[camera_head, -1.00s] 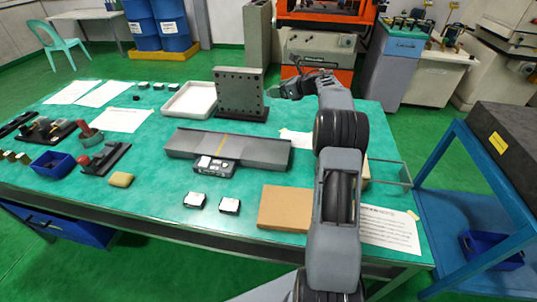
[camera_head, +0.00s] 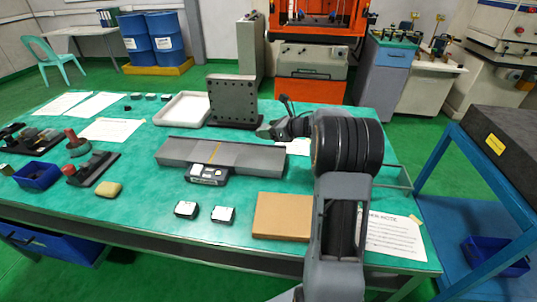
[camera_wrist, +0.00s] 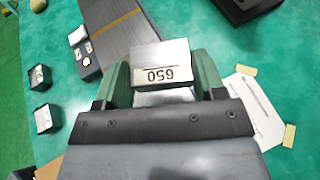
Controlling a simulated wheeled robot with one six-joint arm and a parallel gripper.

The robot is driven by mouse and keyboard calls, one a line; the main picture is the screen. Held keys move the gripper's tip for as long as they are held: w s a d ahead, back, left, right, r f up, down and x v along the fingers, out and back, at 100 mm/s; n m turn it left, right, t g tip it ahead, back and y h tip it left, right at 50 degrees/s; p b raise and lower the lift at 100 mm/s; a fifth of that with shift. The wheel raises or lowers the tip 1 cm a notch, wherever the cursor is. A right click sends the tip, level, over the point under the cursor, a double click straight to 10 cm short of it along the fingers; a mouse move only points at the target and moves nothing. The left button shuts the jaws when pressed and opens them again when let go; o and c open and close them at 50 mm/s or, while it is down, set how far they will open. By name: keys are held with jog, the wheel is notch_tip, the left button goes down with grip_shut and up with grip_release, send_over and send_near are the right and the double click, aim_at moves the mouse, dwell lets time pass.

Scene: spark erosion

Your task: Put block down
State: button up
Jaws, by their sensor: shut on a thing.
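My gripper (camera_wrist: 163,85) is shut on a small metal block (camera_wrist: 160,63) with a marking that looks like 650, upside down in the wrist view. The green jaw pads press its two sides, and it hangs over the table. In the head view my gripper (camera_head: 268,131) is behind the right end of the long grey bar (camera_head: 225,150), and the block cannot be made out there. Two similar blocks, one left (camera_head: 186,209) and one right (camera_head: 222,214), rest on the green table (camera_head: 140,215) in front of the bar.
A dark upright plate with holes (camera_head: 233,100) and a white tray (camera_head: 182,109) stand behind the bar. A small control box (camera_head: 208,174) sits at its front. A tan board (camera_head: 283,216) lies at front right.

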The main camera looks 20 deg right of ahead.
send_over(269, 159)
jog(key=f, duration=0.4)
jog(key=shift+w+f, duration=0.15)
jog(key=shift+w, duration=0.05)
jog(key=shift+s+f, duration=0.1)
jog(key=shift+f, duration=1.5)
jog(key=shift+f+b, duration=0.15)
jog(key=shift+b, duration=0.15)
jog(key=o, duration=1.4)
